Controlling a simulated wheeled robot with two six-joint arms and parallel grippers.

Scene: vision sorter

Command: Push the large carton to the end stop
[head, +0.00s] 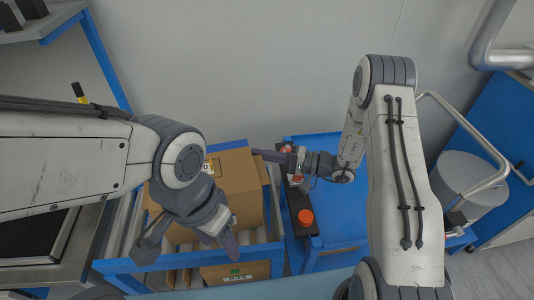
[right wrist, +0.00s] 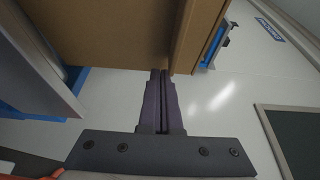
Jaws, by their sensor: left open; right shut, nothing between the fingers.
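The large carton (head: 245,180) is brown and sits on a roller conveyor (head: 122,232) with a blue frame. My left forearm and gripper hide part of it. My left gripper (head: 232,246) is open and empty, pointing down over the carton's near side. My right gripper (head: 258,153) is shut and empty at the carton's upper right edge. In the right wrist view its closed fingers (right wrist: 162,75) reach the brown carton (right wrist: 105,30); I cannot tell whether they touch it. I cannot clearly make out the end stop.
A smaller carton (head: 232,273) with a green mark lies below the near blue rail. A dark control box (head: 298,200) with a red button (head: 305,217) stands on a blue table (head: 340,215) to the right. A grey cylinder (head: 470,180) is farther right.

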